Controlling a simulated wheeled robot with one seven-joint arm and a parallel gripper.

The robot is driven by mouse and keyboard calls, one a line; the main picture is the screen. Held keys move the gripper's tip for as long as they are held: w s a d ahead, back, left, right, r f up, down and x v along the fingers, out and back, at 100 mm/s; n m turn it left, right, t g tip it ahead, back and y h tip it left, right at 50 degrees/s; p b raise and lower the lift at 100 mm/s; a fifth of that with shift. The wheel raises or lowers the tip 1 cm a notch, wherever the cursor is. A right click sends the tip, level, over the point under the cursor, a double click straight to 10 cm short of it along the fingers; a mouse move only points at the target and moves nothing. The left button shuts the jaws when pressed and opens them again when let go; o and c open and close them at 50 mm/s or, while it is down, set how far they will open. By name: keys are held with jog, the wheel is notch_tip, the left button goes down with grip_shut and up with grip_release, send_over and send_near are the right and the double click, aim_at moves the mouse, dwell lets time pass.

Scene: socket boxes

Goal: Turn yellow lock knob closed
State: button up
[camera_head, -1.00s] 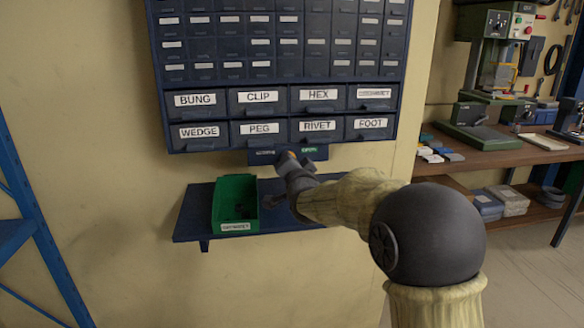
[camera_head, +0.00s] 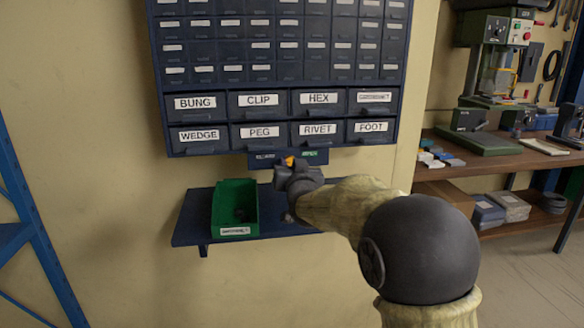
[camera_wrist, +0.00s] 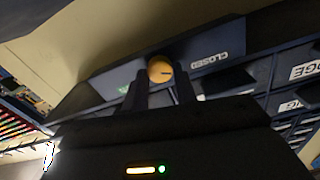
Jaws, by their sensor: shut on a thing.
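The yellow lock knob (camera_wrist: 160,68) sits on a dark blue strip (camera_wrist: 100,92) under the drawer cabinet. In the wrist view its dark mark points right, toward the side with the CLOSED label (camera_wrist: 209,60). A green label (camera_wrist: 124,88) lies on the other side. My gripper (camera_wrist: 160,84) is shut on the knob, one finger on each side of it. In the head view a bit of the knob (camera_head: 289,161) shows above my gripper (camera_head: 289,169), which hides the rest. The green label there (camera_head: 309,153) is to the right of the knob.
The labelled drawer cabinet (camera_head: 282,116) hangs just above the strip. Below, a wall shelf (camera_head: 194,217) holds a green bin (camera_head: 236,207), close to my gripper. A blue rack (camera_head: 35,222) stands at the left, a workbench (camera_head: 490,158) with machines at the right.

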jog(key=shift+f, duration=0.15)
jog(key=o, duration=1)
jog(key=shift+s, duration=0.15)
jog(key=b+v, duration=0.1)
jog(key=v, duration=1.6)
jog(key=shift+s, duration=0.1)
